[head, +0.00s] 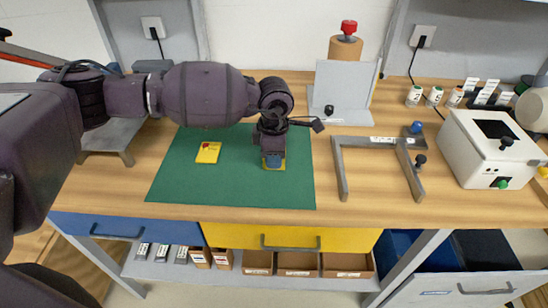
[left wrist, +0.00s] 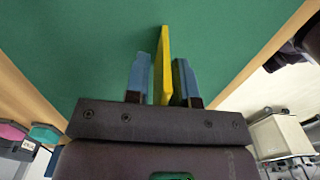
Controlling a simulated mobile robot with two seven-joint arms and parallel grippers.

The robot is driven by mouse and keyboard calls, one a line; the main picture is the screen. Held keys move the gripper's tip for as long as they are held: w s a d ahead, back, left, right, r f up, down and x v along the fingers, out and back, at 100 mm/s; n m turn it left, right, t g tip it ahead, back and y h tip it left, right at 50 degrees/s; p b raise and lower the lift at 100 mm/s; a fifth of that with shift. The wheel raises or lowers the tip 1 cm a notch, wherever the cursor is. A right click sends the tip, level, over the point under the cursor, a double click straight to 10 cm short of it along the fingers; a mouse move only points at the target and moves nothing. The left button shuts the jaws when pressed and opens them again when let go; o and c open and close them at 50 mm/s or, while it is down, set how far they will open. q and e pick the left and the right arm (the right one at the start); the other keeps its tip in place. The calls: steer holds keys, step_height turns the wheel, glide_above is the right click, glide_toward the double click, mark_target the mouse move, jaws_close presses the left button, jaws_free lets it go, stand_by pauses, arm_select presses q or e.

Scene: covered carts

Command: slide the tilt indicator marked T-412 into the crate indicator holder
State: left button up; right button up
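My left gripper (head: 273,162) points down over the green mat. In the left wrist view, its two blue fingertips (left wrist: 160,80) stand on either side of a thin yellow plate (left wrist: 165,65). Gaps show beside the plate, so the gripper is open around it. In the head view only a little yellow (head: 283,166) shows by the fingertips. A second yellow plate (head: 208,152) with a red mark lies on the mat to the left. I cannot read T-412 on either plate. I cannot tell which thing is the crate indicator holder. My right gripper is out of view.
The green mat (head: 180,180) is otherwise clear. A grey frame (head: 342,172) lies right of it. A grey upright panel (head: 340,85) stands behind. A white box (head: 480,155) and small bottles (head: 414,96) are at the right. Drawers (head: 290,240) run below the front edge.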

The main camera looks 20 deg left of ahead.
arm_select(q)
jaws_close()
